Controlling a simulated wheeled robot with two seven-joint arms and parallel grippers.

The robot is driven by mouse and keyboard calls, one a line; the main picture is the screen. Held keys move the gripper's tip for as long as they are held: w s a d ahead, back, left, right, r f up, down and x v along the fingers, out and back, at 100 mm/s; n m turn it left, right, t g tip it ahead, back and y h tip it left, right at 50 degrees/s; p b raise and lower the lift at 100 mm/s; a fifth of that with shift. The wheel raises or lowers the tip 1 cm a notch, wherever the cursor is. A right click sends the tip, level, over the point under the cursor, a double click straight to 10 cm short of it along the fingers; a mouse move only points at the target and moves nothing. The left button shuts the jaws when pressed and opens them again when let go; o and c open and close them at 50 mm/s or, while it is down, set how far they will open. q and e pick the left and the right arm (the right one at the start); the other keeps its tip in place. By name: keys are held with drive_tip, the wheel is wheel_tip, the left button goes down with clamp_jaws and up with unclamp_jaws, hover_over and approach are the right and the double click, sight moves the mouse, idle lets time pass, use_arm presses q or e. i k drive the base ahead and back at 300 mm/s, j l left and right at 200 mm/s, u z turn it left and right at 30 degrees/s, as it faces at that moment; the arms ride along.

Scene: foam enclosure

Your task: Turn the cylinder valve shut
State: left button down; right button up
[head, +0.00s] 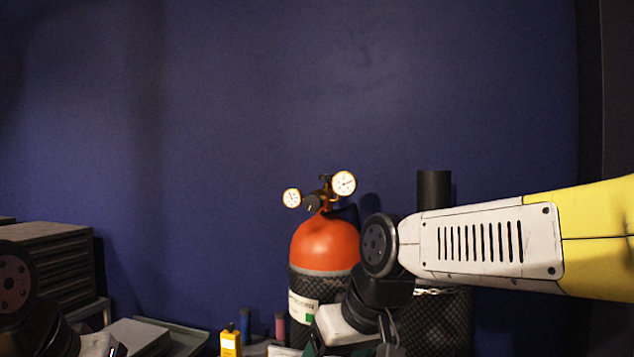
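The gas cylinder (322,243) stands upright in the head view, right of centre, with an orange top and a dark mesh-covered body with a white and green label. Its brass valve and regulator (318,198) sit on top, with a round white gauge on each side. My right arm comes in from the right and bends down in front of the cylinder's right side; its gripper is below the picture. My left arm shows only at the lower left corner, and its gripper is out of the picture. Whether the valve is open or shut cannot be told.
A dark mesh-covered container (440,322) stands right of the cylinder, behind my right arm, with a black cylindrical post (434,188) above. A yellow device (231,343) stands low, left of the cylinder. A grey drawer unit (58,262) is at far left. A blue wall closes the back.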

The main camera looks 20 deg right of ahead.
sight(327, 177)
drive_tip(key=i+j+z, duration=0.1)
drive_tip(key=j, duration=0.3)
drive_tip(key=i+j+z, duration=0.1)
drive_tip(key=j, duration=0.35)
drive_tip(key=i+j+z, duration=0.1)
drive_tip(key=i+j, duration=0.15)
drive_tip(key=j, duration=0.2)
drive_tip(key=i+j+z, duration=0.1)
drive_tip(key=j, duration=0.35)
drive_tip(key=i+j+z, duration=0.1)
drive_tip(key=j, duration=0.35)
drive_tip(key=i+j+z, duration=0.1)
drive_tip(key=j, duration=0.35)
